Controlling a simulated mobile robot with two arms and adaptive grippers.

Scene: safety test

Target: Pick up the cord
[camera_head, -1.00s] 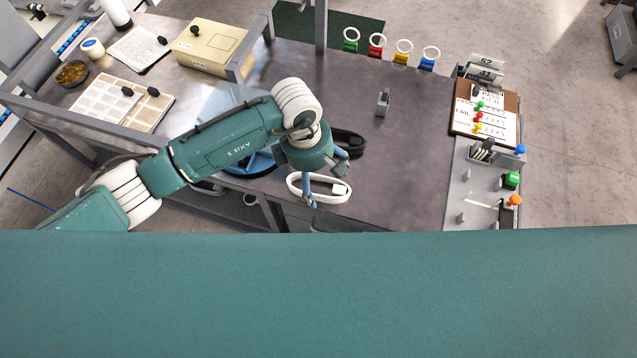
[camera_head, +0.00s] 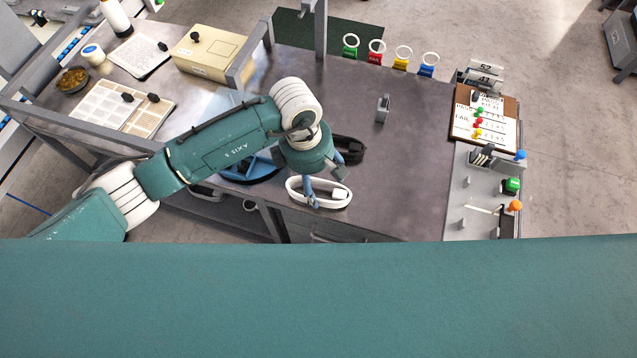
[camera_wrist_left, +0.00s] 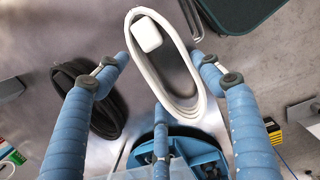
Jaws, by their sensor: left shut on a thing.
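A white coiled cord (camera_head: 322,206) with a white plug lies near the table's front edge. In the left wrist view the white cord (camera_wrist_left: 191,77) runs between the fingers. My left gripper (camera_head: 325,188) is over the coil, its blue fingers shut on it; in the wrist view the gripper (camera_wrist_left: 160,62) has fingertips on either side of the cord and one finger below. The coil appears still at table level. A black coiled cord (camera_head: 352,153) lies just behind, partly hidden by my wrist; it also shows in the wrist view (camera_wrist_left: 78,98). My right gripper is not in view.
A blue round object (camera_head: 262,172) is partly under my arm. A small grey block (camera_head: 382,108) stands farther back. Coloured tags (camera_head: 377,58) line the back edge; a clipboard (camera_head: 486,120) and grey panel with knobs are at right. The table right of the coil is clear.

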